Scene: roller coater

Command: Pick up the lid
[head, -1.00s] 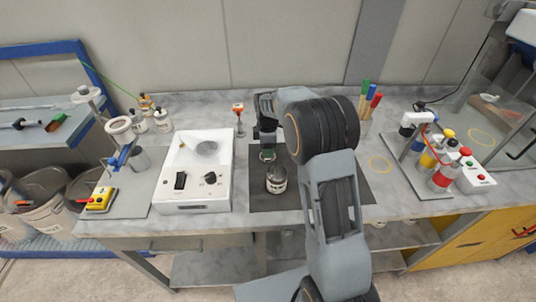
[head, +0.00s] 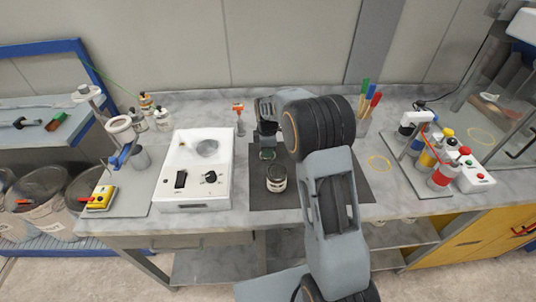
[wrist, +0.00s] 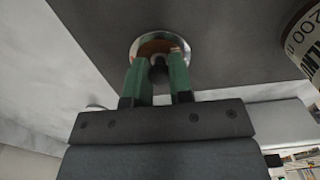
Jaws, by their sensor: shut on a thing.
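The lid (wrist: 180,41) is a small round disc with a shiny metal rim and a dark knob, seen in the wrist view at the top middle. It appears to lie flat on the dark mat; any gap beneath it cannot be made out. My gripper (wrist: 159,66) has green fingers on either side of the knob and is shut on the lid by it. In the head view the lid (head: 267,155) shows below my gripper, just behind an open-topped labelled can (head: 276,180).
The can stands close to the lid on the mat (head: 262,200). A white device (head: 193,198) stands to the left, and a stand with a ring (head: 118,124) is further left. A rack of coloured bottles (head: 428,185) is at the right. Coloured markers (head: 370,105) stand behind my arm.

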